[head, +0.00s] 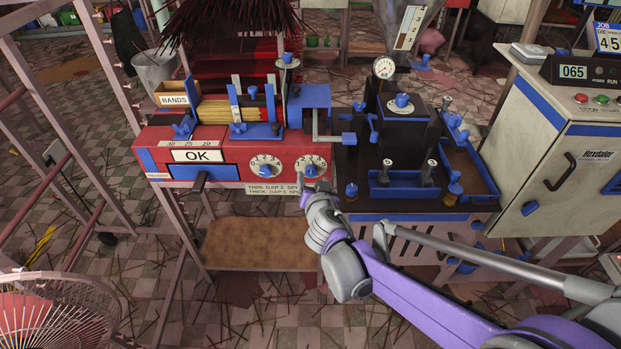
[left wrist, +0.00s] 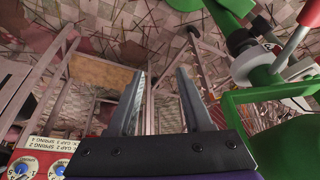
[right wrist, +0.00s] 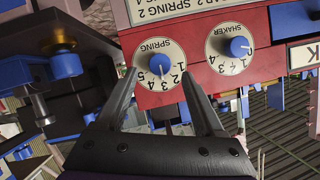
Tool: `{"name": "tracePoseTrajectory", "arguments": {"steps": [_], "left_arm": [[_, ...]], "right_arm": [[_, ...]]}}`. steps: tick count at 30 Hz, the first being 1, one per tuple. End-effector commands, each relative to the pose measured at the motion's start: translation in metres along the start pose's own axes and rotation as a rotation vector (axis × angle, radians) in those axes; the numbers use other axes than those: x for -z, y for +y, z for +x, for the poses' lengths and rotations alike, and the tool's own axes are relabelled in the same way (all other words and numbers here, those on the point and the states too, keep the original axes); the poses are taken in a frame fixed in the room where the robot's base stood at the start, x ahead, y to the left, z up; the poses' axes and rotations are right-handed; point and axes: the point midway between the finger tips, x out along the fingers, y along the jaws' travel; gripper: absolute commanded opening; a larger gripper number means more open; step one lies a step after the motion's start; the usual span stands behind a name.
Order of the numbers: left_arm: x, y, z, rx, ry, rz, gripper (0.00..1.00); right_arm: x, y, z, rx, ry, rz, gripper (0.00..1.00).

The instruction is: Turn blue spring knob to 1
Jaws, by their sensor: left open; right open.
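The spring dial (head: 311,167) is the right one of two white dials on the red machine front. In the right wrist view its blue knob (right wrist: 160,64) shows upside down, with a pale mark toward the higher numbers, seemingly near 4. The 1 is on the right side there. My right gripper (right wrist: 158,74) is open, its fingers either side of the knob in that view; I cannot tell if they touch it. In the head view, my right gripper (head: 305,185) is just below the dial. My left gripper (left wrist: 161,73) is open and empty, outside the head view.
The shaker dial (head: 265,170) is close on the left of the spring dial. A settings label (head: 272,190) is below the dials. A black and blue machine (head: 405,150) stands to the right. The left wrist view shows a green machine (left wrist: 270,110) beside my left gripper.

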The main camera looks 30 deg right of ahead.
Motion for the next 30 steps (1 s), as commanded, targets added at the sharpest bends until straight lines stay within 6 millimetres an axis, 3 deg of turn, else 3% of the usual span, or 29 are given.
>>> {"name": "tracePoseTrajectory", "arguments": {"steps": [3,7,19,30], "left_arm": [[-0.003,0.0,0.009,0.0,-0.003,0.0,0.5],[-0.004,0.0,0.012,0.0,-0.004,0.0,0.5],[-0.004,0.0,0.013,0.0,-0.005,0.0,0.5],[-0.004,0.0,0.013,0.0,-0.005,0.0,0.5]], "right_arm": [[-0.001,0.001,0.021,-0.001,0.0,0.001,0.7],[-0.001,0.001,0.034,0.0,0.0,-0.001,0.7],[0.0,0.0,0.04,0.0,0.0,0.0,0.69],[0.0,0.0,0.04,0.0,0.0,0.0,0.02]]}}
